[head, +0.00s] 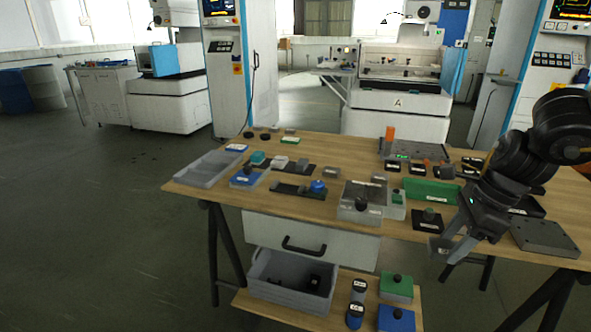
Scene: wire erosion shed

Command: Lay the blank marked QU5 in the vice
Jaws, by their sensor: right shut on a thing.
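My right gripper (447,252) reaches in from the right and is shut on a small grey block (436,244) at the front edge of the workbench. Any marking on the block is too small to read, so I cannot tell whether it is QU5. A low dark fixture with a blue knob (318,186) lies on the bench left of the gripper; it may be the vice, but I cannot be sure. Several small labelled blocks lie at the right rear, one of them a dark block (393,167); their marks are unreadable. My left gripper is out of view.
The wooden bench (345,149) holds a grey tray (208,168), a grey box with a black knob (360,202), a green tray (431,191) and a dark grey plate (544,238). Below are a grey bin (290,296) and knobbed boxes. Some bare wood shows between items.

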